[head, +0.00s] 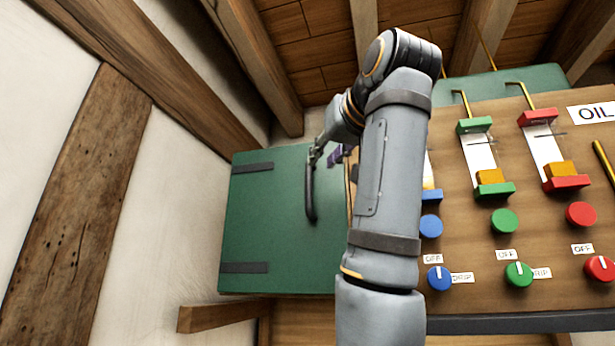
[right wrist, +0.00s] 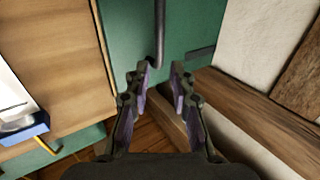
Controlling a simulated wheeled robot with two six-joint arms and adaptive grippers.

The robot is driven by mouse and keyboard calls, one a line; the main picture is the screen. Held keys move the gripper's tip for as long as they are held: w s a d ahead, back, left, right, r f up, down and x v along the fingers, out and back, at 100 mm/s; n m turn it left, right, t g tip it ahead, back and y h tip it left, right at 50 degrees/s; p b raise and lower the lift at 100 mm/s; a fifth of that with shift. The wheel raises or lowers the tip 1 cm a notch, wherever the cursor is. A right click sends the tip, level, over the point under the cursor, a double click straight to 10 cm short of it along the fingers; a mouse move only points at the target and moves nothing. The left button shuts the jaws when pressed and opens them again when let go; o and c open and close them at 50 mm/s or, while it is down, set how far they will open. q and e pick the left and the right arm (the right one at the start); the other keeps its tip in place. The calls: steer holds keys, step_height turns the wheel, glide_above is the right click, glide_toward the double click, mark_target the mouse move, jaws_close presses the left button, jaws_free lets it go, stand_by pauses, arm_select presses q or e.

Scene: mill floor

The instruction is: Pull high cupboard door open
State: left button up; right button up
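The green cupboard door (head: 265,215) is at the left of the panel in the head view, with dark hinge straps on its left side. It looks closed, though my arm hides part of its right edge. The door also fills the top middle of the right wrist view (right wrist: 125,30). Its dark bar handle (head: 310,195) stands upright on the door. My right gripper (head: 325,156) is at the handle's upper end. In the right wrist view, the gripper (right wrist: 158,76) is open, and the handle's end (right wrist: 159,40) lies just ahead of the gap between the fingertips. Contact cannot be told. My left gripper is out of view.
A wooden oil panel (head: 470,235) with coloured knobs, sliders and gauges stands right of the door. A white wall (head: 170,200) with timber beams is close on the left. A wooden beam (head: 225,315) runs below the door.

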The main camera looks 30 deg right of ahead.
mark_target(310, 176)
steer(key=p+x, duration=0.2)
steer(key=x, duration=0.4)
steer(key=shift+w+r+p, duration=0.1)
steer(key=shift+w+p, duration=0.05)
steer(key=shift+p, duration=0.25)
steer(key=x, duration=0.1)
steer(key=p+x, duration=0.1)
steer(key=x, duration=0.2)
steer(key=shift+w+d+f, duration=0.1)
steer(key=shift+d+f, duration=0.05)
steer(key=shift+f, duration=0.15)
steer(key=shift+s, duration=0.25)
steer(key=shift+c, duration=0.3)
jaws_close()
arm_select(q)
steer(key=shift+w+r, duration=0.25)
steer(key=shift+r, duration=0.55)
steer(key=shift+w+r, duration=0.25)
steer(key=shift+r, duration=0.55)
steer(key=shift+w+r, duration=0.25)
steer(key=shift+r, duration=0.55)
arm_select(e)
steer(key=shift+w, duration=0.15)
